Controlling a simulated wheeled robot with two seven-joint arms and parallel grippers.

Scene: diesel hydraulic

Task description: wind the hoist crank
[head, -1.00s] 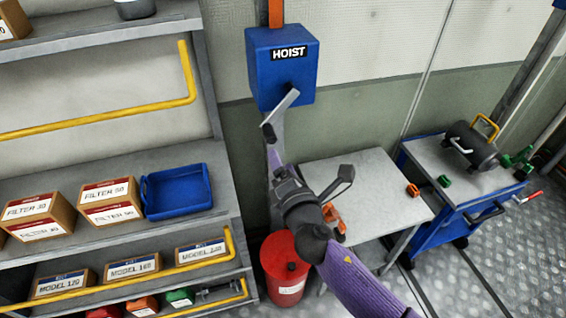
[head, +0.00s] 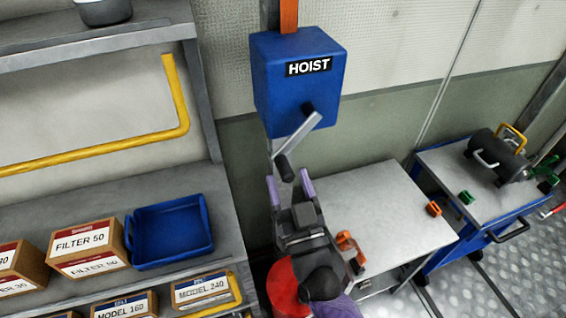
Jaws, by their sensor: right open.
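The blue hoist box (head: 280,95) with its HOIST label hangs on an orange-topped post at the upper middle. Its grey crank arm (head: 299,132) slants down and left from the front of the box, and a dark handle (head: 285,167) hangs at its lower end. My right gripper (head: 290,187) is just below the handle, pointing up. Its two purple-tipped fingers are spread apart, one on each side below the handle, with nothing visible between them. Whether a finger touches the handle I cannot tell. My left gripper is not in view.
A grey table (head: 391,208) with orange parts stands right of my gripper. A blue cart (head: 467,225) carrying a dark cylinder (head: 496,157) is farther right. Shelving at left holds a blue bin (head: 172,234) and boxes (head: 88,247). A red canister (head: 285,287) sits below, partly hidden by my arm.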

